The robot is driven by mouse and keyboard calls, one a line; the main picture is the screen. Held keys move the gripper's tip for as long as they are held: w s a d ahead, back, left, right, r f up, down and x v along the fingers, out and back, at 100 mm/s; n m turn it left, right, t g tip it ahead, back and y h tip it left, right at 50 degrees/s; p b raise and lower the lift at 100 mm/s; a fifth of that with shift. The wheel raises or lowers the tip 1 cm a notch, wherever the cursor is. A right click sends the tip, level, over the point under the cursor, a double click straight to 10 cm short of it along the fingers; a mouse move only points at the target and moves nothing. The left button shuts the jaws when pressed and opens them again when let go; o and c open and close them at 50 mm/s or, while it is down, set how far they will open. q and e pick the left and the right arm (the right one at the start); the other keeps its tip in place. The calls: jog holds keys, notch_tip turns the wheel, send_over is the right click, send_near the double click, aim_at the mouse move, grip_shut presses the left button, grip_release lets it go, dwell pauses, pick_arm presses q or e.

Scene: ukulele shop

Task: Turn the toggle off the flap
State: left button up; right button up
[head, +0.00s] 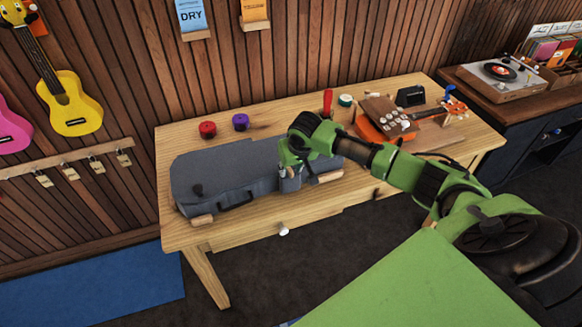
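A grey ukulele case (222,173) lies on the wooden workbench (290,212), with a dark handle (236,202) on its front side. A small dark knob-like piece (197,189) shows at the case's left end; I cannot tell whether it is the toggle. My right gripper (287,171) points down at the right part of the case, close to or touching it. Its fingers are small and partly hidden by its own green body, so I cannot tell whether they are open or shut. The flap is not clearly made out. My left gripper is not in view.
Red (207,129) and purple (240,121) round items stand behind the case. An orange item with a wooden piece (385,118) and other tools lie at the bench's right. A white drawer knob (284,232) sticks out in front. A record player (502,75) stands on the dark cabinet.

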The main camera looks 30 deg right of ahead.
jog(key=shift+f, duration=0.1)
grip_shut()
